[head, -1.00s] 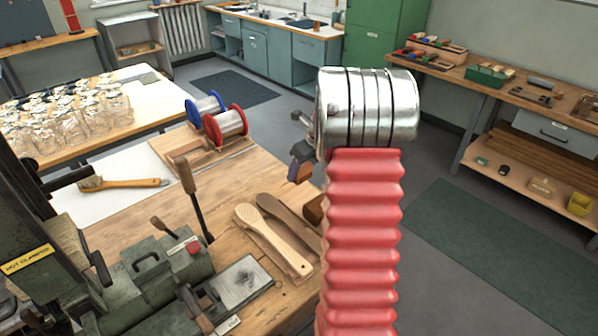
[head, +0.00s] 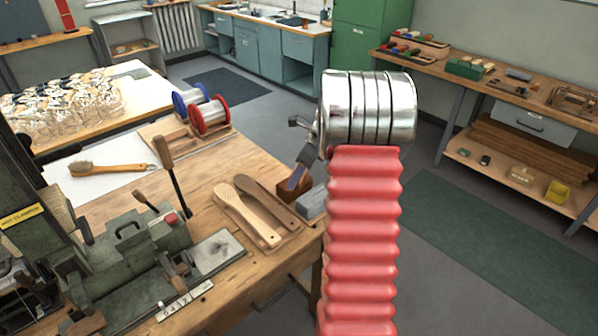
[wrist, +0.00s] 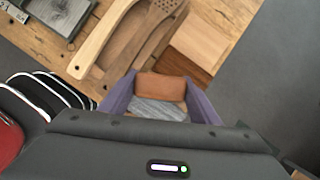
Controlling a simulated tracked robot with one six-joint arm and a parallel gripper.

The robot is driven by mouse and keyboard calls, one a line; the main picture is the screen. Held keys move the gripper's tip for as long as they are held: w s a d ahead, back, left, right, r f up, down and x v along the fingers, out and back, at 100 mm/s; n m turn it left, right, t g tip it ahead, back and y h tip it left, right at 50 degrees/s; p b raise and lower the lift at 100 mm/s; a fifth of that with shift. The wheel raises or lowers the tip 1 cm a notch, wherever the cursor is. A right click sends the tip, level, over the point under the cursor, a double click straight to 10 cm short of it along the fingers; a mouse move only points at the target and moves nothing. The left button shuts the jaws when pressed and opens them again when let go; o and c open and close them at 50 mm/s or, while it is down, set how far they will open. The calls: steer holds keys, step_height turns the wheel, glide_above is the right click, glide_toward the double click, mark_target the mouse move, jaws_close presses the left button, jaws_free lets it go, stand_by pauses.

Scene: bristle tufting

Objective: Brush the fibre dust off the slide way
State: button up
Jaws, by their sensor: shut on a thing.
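The slide way, a grey flat plate (head: 217,252), runs along the front of the green machine (head: 125,245), with a dark speckled patch on it. Its edge also shows at the top left of the wrist view (wrist: 62,12). A hand brush (head: 105,169) with pale bristles and a wooden handle lies on a white sheet at the left. My gripper (head: 297,180) is above the bench's right end, right of the slide way. In the wrist view its purple fingers are shut on a small block (wrist: 161,87), brown with a grey streaked part. The block's underside is hidden.
Paddle-shaped wooden brush backs (head: 250,218) lie between slide way and gripper. A reddish-brown block (head: 290,191) and a grey block (head: 313,202) sit near the bench's right edge. An upright lever (head: 173,178) and wire spools (head: 210,116) stand behind. The floor at right is open.

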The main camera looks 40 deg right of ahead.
steer(key=shift+s+a+n+y, duration=0.15)
steer(key=shift+a+n+y, duration=0.25)
steer(key=shift+n, duration=0.4)
steer(key=w+a+n+g+h, duration=0.1)
steer(key=a+n+g, duration=0.3)
steer(key=a+n, duration=1)
steer(key=w+a+f+n+g+h, duration=0.1)
steer(key=a+n+g, duration=0.3)
steer(key=a+n, duration=1)
steer(key=a, duration=0.6)
steer(key=shift+w+a+f+n+h, duration=0.15)
steer(key=shift+w+a+n+h, duration=0.1)
steer(key=shift+w+n+h, duration=0.15)
steer(key=shift+s, duration=0.2)
